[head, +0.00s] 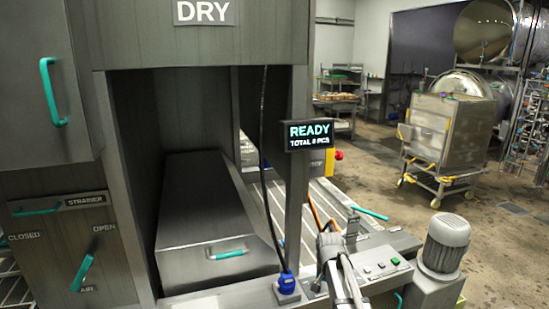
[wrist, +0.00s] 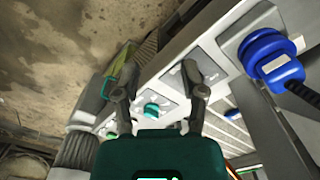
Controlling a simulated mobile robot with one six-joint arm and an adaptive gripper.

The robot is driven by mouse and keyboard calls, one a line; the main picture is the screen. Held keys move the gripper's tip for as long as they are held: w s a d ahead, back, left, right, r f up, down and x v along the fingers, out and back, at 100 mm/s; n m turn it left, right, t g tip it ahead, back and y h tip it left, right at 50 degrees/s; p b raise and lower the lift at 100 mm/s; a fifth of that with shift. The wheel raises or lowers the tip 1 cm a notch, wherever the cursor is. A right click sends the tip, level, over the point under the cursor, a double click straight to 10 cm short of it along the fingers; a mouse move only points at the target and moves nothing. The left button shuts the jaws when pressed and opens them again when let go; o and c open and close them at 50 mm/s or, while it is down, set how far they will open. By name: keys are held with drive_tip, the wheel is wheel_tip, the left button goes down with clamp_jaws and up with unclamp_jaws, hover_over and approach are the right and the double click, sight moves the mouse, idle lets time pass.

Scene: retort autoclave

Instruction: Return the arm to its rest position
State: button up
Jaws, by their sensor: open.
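My gripper (wrist: 160,70) is open in the wrist view, with its two dark fingers apart and nothing between them. In the head view my arm reaches up from the bottom edge, right of centre, in front of the control ledge (head: 405,241). The fingertips are hard to make out there.
A blue plug (head: 286,281) with a black cable stands left of my arm; it also shows in the wrist view (wrist: 275,65). A grey motor (head: 446,243) stands at right. A READY display (head: 309,135) hangs above. A steel cart (head: 442,135) stands farther back on open floor.

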drive_tip(key=s+f+n+b, duration=0.4)
drive_tip(key=s+n, duration=0.1)
drive_tip(key=s, duration=1.2)
drive_tip(key=shift+d+n, duration=0.25)
drive_tip(key=shift+n, duration=0.05)
